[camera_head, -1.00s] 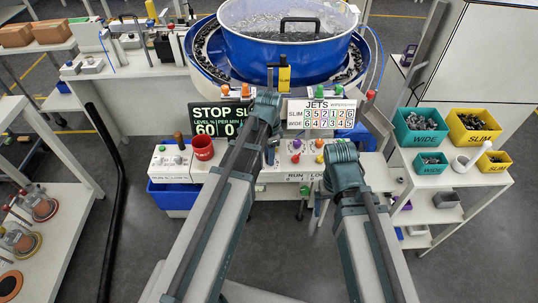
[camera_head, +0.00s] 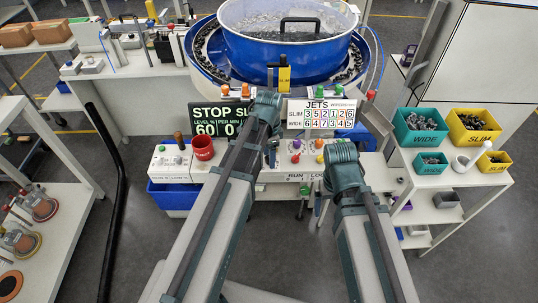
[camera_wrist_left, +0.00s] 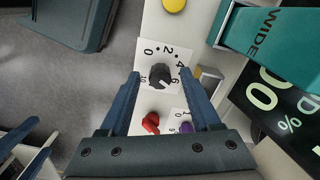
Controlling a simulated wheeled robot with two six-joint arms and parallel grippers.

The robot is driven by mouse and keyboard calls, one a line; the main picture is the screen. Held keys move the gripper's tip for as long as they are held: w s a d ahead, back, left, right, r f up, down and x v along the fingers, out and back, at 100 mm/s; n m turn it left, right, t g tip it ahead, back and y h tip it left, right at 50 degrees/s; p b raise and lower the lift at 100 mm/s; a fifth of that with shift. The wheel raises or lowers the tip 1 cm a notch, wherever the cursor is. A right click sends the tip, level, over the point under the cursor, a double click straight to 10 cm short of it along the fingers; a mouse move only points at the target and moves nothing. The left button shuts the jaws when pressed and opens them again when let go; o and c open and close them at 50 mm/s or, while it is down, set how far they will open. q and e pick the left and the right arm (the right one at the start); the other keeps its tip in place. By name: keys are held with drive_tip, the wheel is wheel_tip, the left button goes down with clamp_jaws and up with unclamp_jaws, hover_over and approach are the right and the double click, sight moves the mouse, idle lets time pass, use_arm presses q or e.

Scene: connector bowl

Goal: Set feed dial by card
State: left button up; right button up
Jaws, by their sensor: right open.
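The feed dial (camera_wrist_left: 160,76) is a black knob on a white plate numbered 0 to 10 in the left wrist view. Its light mark appears to point near 6. My left gripper (camera_wrist_left: 160,73) is open, with a finger on each side of the knob and gaps visible. In the head view my left arm (camera_head: 264,108) hides the dial. The JETS card (camera_head: 321,115) shows a SLIM row and a WIDE row of digits. The dark display (camera_head: 218,122) reads STOP and 60. My right gripper (camera_head: 345,165) is over the panel's right side, its fingertips mostly hidden.
The blue feeder bowl (camera_head: 284,52) stands behind, bearing a yellow SLIM tag (camera_head: 284,77). Red (camera_wrist_left: 151,122) and purple (camera_wrist_left: 186,127) knobs lie near the dial. Green (camera_head: 420,141) and yellow (camera_head: 474,139) bins stand right.

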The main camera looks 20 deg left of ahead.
use_arm(q)
wheel_tip(320, 180, up, 14)
drive_tip(key=p, duration=1.4)
drive_tip(key=shift+f, duration=0.1)
drive_tip(key=s+d+f+n+b, duration=0.2)
drive_tip(key=s+d+n, duration=0.1)
drive_tip(key=s+d, duration=0.2)
drive_tip(key=s+d+f+n+y+b, duration=0.1)
drive_tip(key=s+d+n, duration=0.3)
drive_tip(key=s, duration=0.5)
drive_tip(key=shift+s+d+f+b, duration=0.2)
drive_tip(key=shift+d+f+b, duration=0.45)
drive_tip(key=shift+d+b, duration=0.15)
